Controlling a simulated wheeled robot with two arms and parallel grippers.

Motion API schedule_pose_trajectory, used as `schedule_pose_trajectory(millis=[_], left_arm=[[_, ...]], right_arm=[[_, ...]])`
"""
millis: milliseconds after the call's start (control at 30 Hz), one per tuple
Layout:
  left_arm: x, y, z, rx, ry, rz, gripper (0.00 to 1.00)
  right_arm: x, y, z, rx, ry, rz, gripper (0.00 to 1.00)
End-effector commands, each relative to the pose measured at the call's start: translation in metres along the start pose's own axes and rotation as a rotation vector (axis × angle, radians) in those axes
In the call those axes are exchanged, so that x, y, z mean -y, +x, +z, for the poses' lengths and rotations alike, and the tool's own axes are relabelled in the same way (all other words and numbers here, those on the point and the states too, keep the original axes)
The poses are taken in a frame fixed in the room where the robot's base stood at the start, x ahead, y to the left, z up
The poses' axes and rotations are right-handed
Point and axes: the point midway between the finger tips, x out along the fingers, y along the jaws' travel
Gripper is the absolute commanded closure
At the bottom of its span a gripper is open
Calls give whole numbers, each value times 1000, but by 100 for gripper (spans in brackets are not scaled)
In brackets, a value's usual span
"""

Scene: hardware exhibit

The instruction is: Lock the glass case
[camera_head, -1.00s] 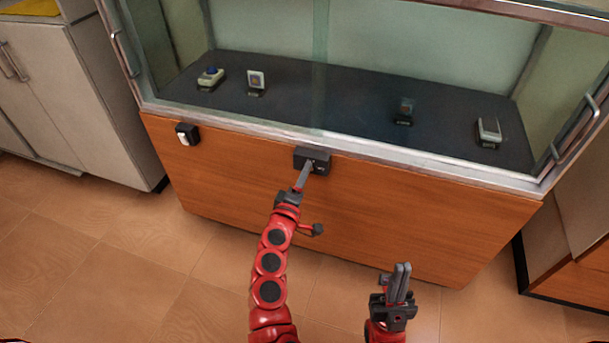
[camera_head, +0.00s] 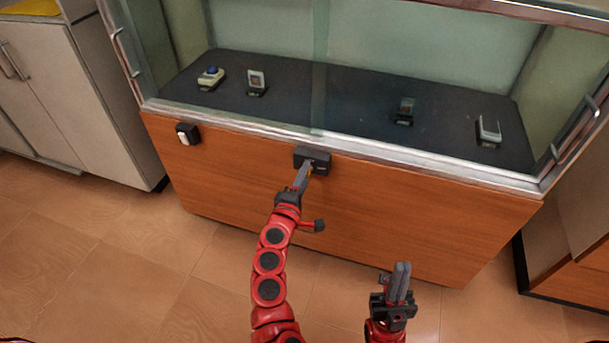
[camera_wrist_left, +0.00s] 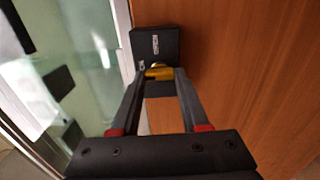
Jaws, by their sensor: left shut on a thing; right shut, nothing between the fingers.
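The glass case (camera_head: 430,162) has a metal-framed glass front above a wooden base, and its glass panels meet near the middle. A small black lock box (camera_head: 312,157) is fixed at the top centre of the wooden front, and it also shows in the left wrist view (camera_wrist_left: 155,46). My left gripper (camera_head: 305,173) is shut on a small yellow piece (camera_wrist_left: 159,73) at the face of the lock box, probably a key or knob. The fingers hide part of it. My right gripper (camera_head: 402,272) is shut and empty, low in front of the base, away from the case.
A black box with a white switch (camera_head: 186,135) is mounted on the base to the left. Several small devices stand on the dark shelf inside. Cabinets (camera_head: 75,95) flank the case on both sides. The floor (camera_head: 130,245) in front is clear.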

Motion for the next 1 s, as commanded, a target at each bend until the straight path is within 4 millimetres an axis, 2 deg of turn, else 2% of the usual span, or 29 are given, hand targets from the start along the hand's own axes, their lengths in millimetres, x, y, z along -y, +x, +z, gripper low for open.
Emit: schedule_pose_trajectory(millis=[33,167,567,767,1000], left_arm=[[1,0,-1,-2,-1,-1,50],[0,0,0,-1,0,-1,26],[0,-5,0,0,-1,-1,25],[1,-36,1,-1,-3,-3,25],[2,-97,1,-1,-2,-6,25]], right_arm=[[0,0,0,0,0,0,100],[0,0,0,0,0,0,100],[0,1,0,0,0,0,100],[0,6,-1,0,0,0,100],[-1,12,-2,0,0,0,100]])
